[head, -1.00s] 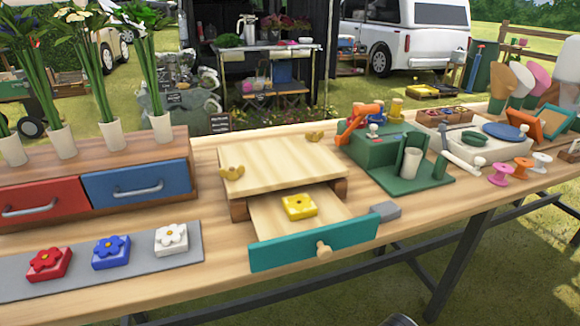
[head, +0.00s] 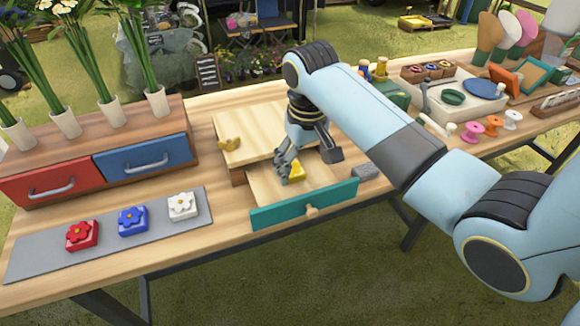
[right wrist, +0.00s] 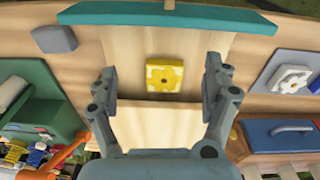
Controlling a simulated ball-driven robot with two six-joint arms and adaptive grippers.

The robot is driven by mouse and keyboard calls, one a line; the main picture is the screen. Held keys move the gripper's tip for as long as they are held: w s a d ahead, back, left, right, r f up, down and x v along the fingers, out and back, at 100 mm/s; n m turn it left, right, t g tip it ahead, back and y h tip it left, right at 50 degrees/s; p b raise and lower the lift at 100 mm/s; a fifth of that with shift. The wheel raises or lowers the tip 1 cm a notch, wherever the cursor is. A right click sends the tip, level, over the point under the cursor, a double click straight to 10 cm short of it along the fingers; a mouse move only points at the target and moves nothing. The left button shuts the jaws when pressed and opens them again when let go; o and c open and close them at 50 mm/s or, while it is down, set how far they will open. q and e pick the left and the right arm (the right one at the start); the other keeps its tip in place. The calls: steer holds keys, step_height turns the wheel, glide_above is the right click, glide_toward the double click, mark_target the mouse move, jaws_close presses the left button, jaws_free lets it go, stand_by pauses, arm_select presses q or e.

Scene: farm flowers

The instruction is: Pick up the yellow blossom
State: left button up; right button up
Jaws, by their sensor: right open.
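The yellow blossom (head: 297,171) is a square yellow block with a flower on top, lying in the open wooden drawer with the teal front (head: 304,207). In the head view my right gripper (head: 308,164) is over the drawer and partly hides the blossom. In the right wrist view the blossom (right wrist: 173,78) shows whole, with a light flower outline. It lies between the two spread fingers of my open right gripper (right wrist: 160,78), with a gap on each side. I cannot tell the gripper's exact height above it. My left gripper is not in view.
A grey mat (head: 40,257) at the left holds red (head: 82,235), blue (head: 132,220) and white (head: 182,206) blossoms. A grey block (head: 366,172) lies right of the drawer. The wooden top (head: 256,122) stands behind it. A wooden chest (head: 100,145) is at the left.

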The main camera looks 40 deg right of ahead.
steer(key=w+r, duration=0.4)
steer(key=w, duration=0.2)
steer(key=shift+m+g, duration=0.4)
steer(key=shift+m, duration=0.1)
steer(key=f, duration=0.4)
steer(key=shift+w+d+f, duration=0.15)
steer(key=shift+d+f, duration=0.1)
steer(key=shift+f, duration=0.05)
steer(key=shift+s+f, duration=0.15)
steer(key=shift+f, duration=1.25)
steer(key=shift+s+f, duration=0.15)
steer(key=shift+f, duration=1.2)
steer(key=c, duration=1.2)
steer(key=shift+r, duration=0.1)
